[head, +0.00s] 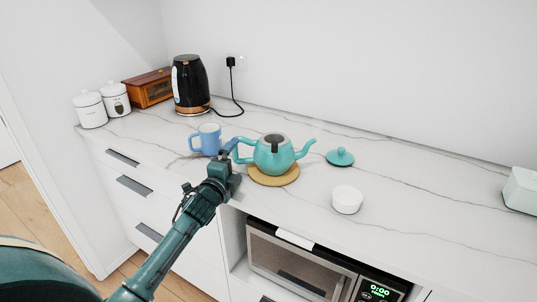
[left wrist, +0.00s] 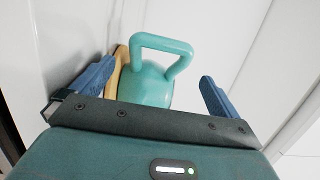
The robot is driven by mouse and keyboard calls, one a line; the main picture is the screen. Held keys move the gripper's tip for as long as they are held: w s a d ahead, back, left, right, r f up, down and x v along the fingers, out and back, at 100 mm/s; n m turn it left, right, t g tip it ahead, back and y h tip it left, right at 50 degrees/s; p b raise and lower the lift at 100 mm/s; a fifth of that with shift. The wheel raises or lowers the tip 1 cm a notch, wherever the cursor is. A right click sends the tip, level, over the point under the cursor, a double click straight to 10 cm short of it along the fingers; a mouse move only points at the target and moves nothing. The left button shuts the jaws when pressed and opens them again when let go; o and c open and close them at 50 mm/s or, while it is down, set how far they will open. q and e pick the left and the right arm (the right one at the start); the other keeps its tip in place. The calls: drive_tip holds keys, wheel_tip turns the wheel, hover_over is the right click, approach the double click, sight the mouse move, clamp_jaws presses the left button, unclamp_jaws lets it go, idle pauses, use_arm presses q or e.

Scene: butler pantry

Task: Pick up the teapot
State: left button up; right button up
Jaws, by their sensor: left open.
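The turquoise teapot (head: 273,156) stands upright on a round tan mat (head: 275,180) on the counter, its handle to the left and spout to the right. It has no lid on; its top opening looks dark. A turquoise lid (head: 340,157) lies on the counter to its right. My left gripper (head: 231,150) is open at the handle side of the teapot. In the left wrist view the teapot (left wrist: 150,86) and its handle show between the two blue fingers of the gripper (left wrist: 155,82), and the fingers appear apart from the handle. My right gripper is not in view.
A blue mug (head: 208,140) stands just left of my gripper, close to it. A white bowl (head: 347,200) is right of the mat. A black kettle (head: 189,85), wooden box (head: 148,88) and white canisters (head: 90,109) stand further back left. The counter's right side is mostly free.

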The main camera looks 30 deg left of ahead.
use_arm(q)
drive_tip(key=shift+w+a, duration=0.15)
drive_tip(key=shift+w, duration=1)
drive_tip(key=shift+w+a, duration=0.15)
drive_tip(key=shift+w, duration=1)
drive_tip(key=shift+c, duration=0.3)
drive_tip(key=c, duration=1.4)
drive_tip(key=shift+r, duration=0.5)
drive_tip(key=shift+c, duration=0.2)
wheel_tip(320, 180, up, 9)
drive_tip(key=shift+r+p, duration=0.2)
drive_tip(key=shift+p, duration=0.15)
drive_tip(key=shift+f, duration=0.15)
